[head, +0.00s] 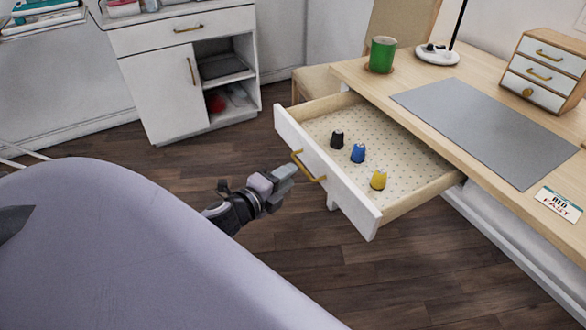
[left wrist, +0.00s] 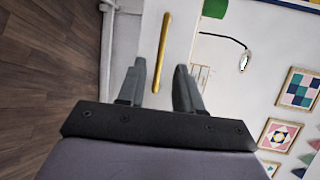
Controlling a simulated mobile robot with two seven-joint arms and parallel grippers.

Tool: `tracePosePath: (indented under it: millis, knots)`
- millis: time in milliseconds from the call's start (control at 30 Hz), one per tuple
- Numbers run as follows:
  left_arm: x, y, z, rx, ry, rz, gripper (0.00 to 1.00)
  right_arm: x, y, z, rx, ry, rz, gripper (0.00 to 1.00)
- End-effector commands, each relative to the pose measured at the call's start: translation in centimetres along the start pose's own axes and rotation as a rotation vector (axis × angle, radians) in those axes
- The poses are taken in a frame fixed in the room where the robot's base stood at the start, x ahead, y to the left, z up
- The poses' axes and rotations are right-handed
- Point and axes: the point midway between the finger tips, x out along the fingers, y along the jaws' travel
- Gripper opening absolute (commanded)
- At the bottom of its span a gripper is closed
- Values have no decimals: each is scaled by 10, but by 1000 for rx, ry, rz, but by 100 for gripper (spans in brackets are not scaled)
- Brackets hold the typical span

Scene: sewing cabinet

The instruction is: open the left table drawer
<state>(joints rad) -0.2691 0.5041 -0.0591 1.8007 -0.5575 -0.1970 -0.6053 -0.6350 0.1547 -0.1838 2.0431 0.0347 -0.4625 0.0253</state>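The left table drawer (head: 340,184) is pulled well out of the wooden table (head: 400,75), with its inside showing. Its brass handle (head: 308,168) is on the white front. Black (head: 337,140), blue (head: 358,153) and yellow (head: 378,180) thread spools stand on the dotted lining. My left gripper (head: 287,174) is just in front of the handle. In the left wrist view its fingers (left wrist: 160,70) are apart, and the handle (left wrist: 163,48) appears between them; I cannot tell whether they touch it. My right gripper is not in view.
A green mug (head: 382,54), a grey mat (head: 485,125), a lamp (head: 437,54) and a small drawer box (head: 543,68) are on the table. A white cabinet (head: 165,95) stands at the back left. The wooden floor (head: 300,265) before the drawer is clear.

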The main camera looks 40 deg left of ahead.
Motion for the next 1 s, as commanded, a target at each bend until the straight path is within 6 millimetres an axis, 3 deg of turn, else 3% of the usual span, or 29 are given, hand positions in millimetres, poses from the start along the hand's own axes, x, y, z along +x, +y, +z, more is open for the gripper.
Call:
tracePosePath:
  millis: [300, 1000]
  knots:
    - [-27, 0, 0, -2, 0, -1, 35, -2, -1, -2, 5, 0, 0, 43]
    - [-32, 5, -5, -48, 1, 14, 35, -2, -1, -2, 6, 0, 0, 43]
